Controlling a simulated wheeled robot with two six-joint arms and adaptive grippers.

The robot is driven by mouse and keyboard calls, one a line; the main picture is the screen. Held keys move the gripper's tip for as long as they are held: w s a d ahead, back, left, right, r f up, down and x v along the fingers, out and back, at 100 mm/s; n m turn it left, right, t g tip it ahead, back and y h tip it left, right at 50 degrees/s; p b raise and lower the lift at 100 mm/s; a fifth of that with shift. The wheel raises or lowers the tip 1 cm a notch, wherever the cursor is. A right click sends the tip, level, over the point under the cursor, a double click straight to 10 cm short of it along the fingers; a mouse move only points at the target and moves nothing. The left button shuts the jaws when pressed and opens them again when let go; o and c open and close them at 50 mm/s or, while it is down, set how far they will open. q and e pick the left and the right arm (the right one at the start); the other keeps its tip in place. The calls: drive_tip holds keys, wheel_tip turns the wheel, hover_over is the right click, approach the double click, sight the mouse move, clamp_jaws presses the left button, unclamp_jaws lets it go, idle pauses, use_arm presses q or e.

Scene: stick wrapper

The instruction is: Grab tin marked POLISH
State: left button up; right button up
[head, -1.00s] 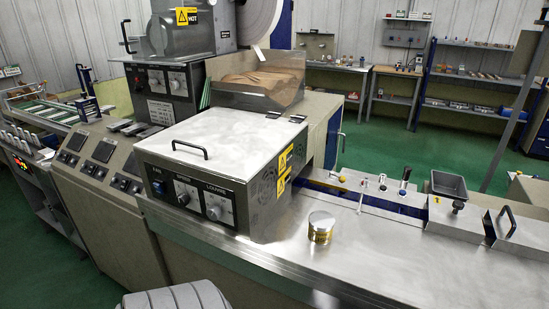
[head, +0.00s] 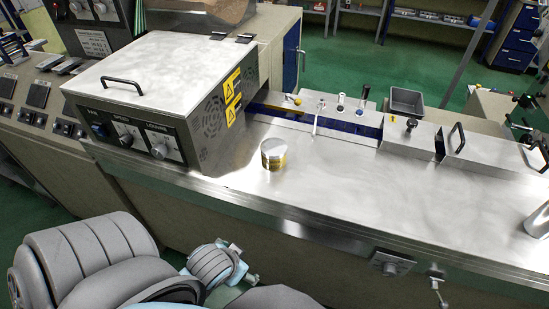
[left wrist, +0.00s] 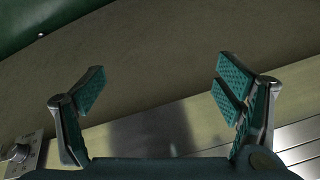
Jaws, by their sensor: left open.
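A small tin (head: 274,155) with a silvery lid and a yellow, dark-marked label stands upright on the steel worktop (head: 350,195), right of the grey heater box. Its lettering is too small to read. My left arm comes in at the lower left of the head view, below the worktop's front edge and apart from the tin; its gripper is largely hidden there. In the left wrist view my left gripper (left wrist: 160,86) is open with nothing between its fingers. It faces the machine's plain front panel and the tin does not show. My right gripper is not in view.
The heater box (head: 160,85), with knobs and a handle, stands left of the tin. Levers (head: 340,105) and a grey bin (head: 405,103) line the worktop's back. A shiny cylinder (head: 539,220) is at the far right. The worktop right of the tin is clear.

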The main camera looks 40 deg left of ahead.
use_arm(q)
drive_tip(key=w+a+r+n+t+y, duration=0.25)
drive_tip(key=w+a+r+t, duration=0.2)
drive_tip(key=a+r, duration=0.45)
drive_tip(key=t+h, duration=0.2)
drive_tip(key=t, duration=0.3)
approach(273, 147)
drive_tip(key=f+b, duration=0.1)
drive_tip(key=b, duration=0.1)
drive_tip(key=w+f+b, duration=0.1)
drive_tip(key=b, duration=0.1)
drive_tip(key=m+b, duration=0.1)
drive_tip(key=b, duration=0.1)
drive_tip(key=shift+w+f+h, duration=0.25)
drive_tip(key=shift+w+f, duration=0.1)
drive_tip(key=shift+f, duration=0.05)
drive_tip(key=w+b, duration=0.1)
drive_tip(key=w, duration=0.1)
drive_tip(key=w+a, duration=0.1)
drive_tip(key=w, duration=0.2)
drive_tip(key=w+f+b, duration=0.1)
drive_tip(key=w, duration=0.1)
drive_tip(key=shift+w+a+b, duration=0.3)
drive_tip(key=shift+b, duration=0.05)
drive_tip(key=shift+w, duration=0.25)
drive_tip(key=shift+a, duration=0.1)
drive_tip(key=shift+s, duration=0.1)
drive_tip(key=c, duration=1.5)
